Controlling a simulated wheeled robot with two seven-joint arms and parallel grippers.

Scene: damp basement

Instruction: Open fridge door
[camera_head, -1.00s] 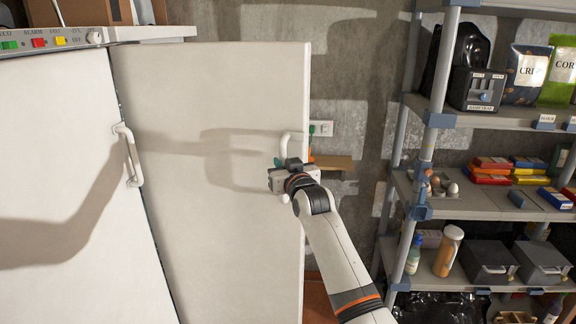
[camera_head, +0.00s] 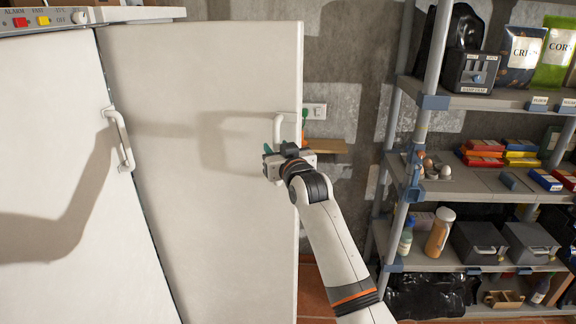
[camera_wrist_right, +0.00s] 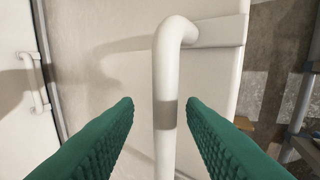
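A white fridge door (camera_head: 200,80) fills the middle of the head view, with a white bar handle (camera_head: 278,128) near its right edge. A second white door panel (camera_head: 50,130) stands to its left, with its own handle (camera_head: 120,138). My right gripper (camera_head: 272,155) is at the right-hand handle. In the right wrist view, its green fingers (camera_wrist_right: 160,112) are open on either side of the upright handle bar (camera_wrist_right: 166,85), with gaps on both sides. I cannot tell whether the door is ajar. My left gripper is not in view.
A grey shelf unit (camera_head: 465,187) with boxes, bags, bottles and bins stands at the right. A control panel (camera_head: 90,17) with coloured buttons tops the left unit. A wall socket (camera_head: 314,111) and small wooden ledge (camera_head: 325,145) are behind the door edge. Some floor shows between door and shelves.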

